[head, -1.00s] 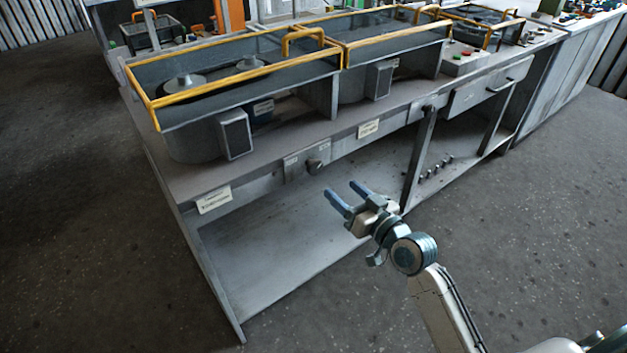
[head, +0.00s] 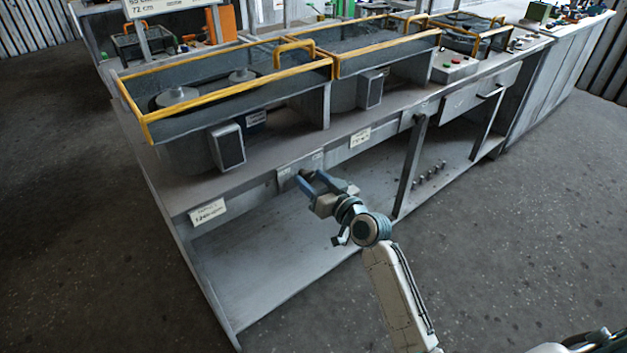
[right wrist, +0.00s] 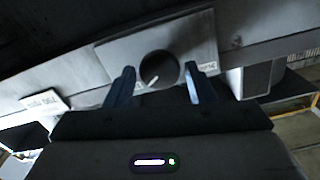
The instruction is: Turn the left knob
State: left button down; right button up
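The left knob (right wrist: 160,69) is a dark round knob with a light pointer line on a grey plate (right wrist: 192,33) on the bench's front. In the right wrist view its line slants toward lower left. In the head view the knob is mostly hidden behind my right gripper (head: 309,177). My right gripper is open, with its two blue fingers on either side of the knob. A small gap shows between each finger and the knob in the wrist view; how deep the fingers reach is hard to tell. My left gripper is not in view.
The grey bench (head: 255,185) carries yellow-railed blower housings (head: 235,95). White labels (head: 207,211) sit along its front edge. A bench leg (head: 411,165) stands right of the gripper. A control box (head: 460,66) with buttons sits farther right. The floor in front is clear.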

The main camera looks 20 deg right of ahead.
jog(key=c, duration=0.6)
jog(key=shift+c, duration=0.2)
jog(key=m+p, duration=0.4)
jog(key=m, duration=0.5)
jog(key=shift+m+p, duration=0.3)
jog(key=shift+m, duration=0.1)
pick_arm(q)
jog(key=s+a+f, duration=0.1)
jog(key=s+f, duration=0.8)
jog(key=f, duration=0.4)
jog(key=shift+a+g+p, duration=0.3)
jog(key=shift+p, duration=0.05)
pick_arm(e)
jog(key=shift+f+m, duration=0.1)
jog(key=shift+m, duration=1)
jog(key=o, duration=1)
jog(key=shift+d, duration=0.1)
jog(key=shift+c, duration=0.2)
